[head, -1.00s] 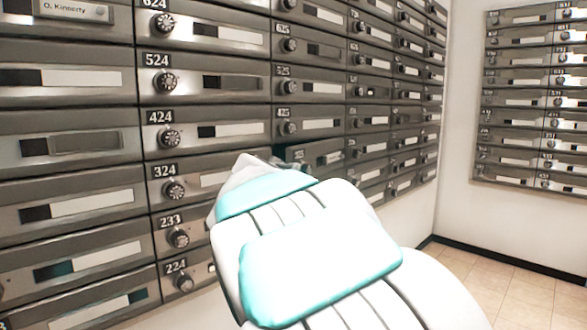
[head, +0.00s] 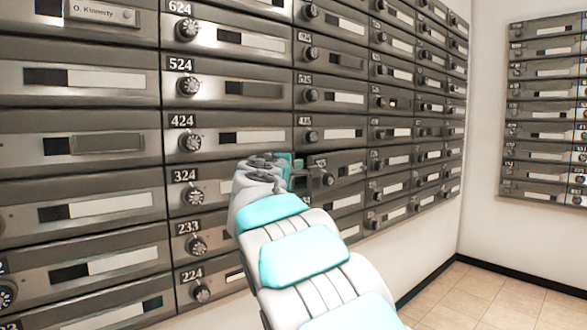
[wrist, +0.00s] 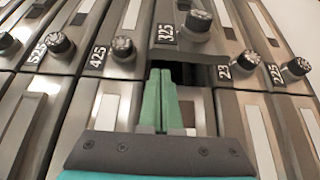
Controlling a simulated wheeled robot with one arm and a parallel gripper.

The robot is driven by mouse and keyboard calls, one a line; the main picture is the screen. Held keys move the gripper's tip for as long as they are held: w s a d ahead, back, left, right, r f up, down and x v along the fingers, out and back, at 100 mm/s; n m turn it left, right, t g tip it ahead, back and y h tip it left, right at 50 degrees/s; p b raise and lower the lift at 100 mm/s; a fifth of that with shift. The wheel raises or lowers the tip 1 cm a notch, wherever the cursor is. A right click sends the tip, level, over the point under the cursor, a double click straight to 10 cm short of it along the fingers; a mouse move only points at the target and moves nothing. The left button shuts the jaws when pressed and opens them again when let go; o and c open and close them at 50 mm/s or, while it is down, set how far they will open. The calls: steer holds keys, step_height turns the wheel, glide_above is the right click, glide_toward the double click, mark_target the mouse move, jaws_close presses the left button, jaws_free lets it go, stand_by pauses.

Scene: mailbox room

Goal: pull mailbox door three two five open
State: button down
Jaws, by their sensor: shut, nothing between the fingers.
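Mailbox door 325 (head: 345,166) stands partly open in the head view, its knob end swung out from the wall. In the wrist view the same door (wrist: 182,38) shows its label and knob at top centre, with a dark gap (wrist: 198,73) below its free edge. My gripper (head: 298,163) is at the door's knob-side edge. In the wrist view its green fingers (wrist: 162,78) are shut together, empty, with the tips at the left part of the gap. I cannot tell whether they touch the door. The box's inside is mostly dark.
Shut doors surround it: 425 (head: 328,133) above and 324 (head: 205,190) to the left. Their round knobs stick out close by. Another mailbox bank (head: 545,110) hangs on the right wall. The tiled floor (head: 490,295) at the right is clear.

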steer(key=x, duration=0.3)
steer(key=shift+w+d, duration=0.2)
steer(key=shift+w, duration=0.15)
steer(key=shift+s, duration=0.1)
